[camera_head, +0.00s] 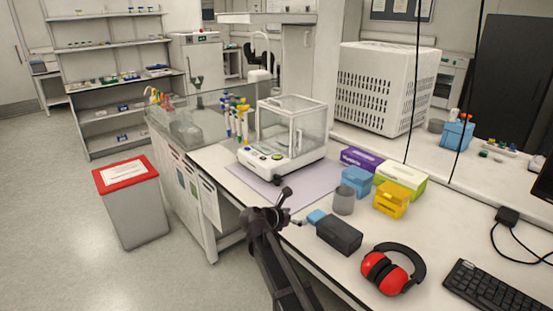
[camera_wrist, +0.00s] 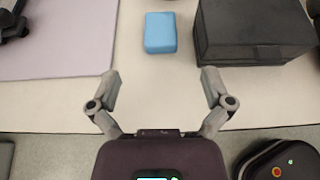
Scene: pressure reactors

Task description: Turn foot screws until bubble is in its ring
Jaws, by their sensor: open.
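A white analytical balance (camera_head: 283,140) with a glass draft shield stands on a lilac mat (camera_head: 318,190) in the head view. Small coloured spots show on its front base, but the bubble, its ring and the foot screws are too small to make out. My gripper (camera_head: 291,207) is at the bench's front edge, in front of the mat and apart from the balance. In the wrist view my gripper (camera_wrist: 160,85) is open and empty, its fingers wide apart above the bench edge. The lilac mat (camera_wrist: 60,45) fills the upper left there, with a dark part cut off at the corner.
A blue block (camera_wrist: 160,33) and a black box (camera_wrist: 253,30) lie just ahead of the fingers. In the head view a grey cup (camera_head: 343,201), blue and yellow boxes (camera_head: 391,200) and red earmuffs (camera_head: 393,270) stand to the right. Pipettes (camera_head: 238,118) stand left of the balance.

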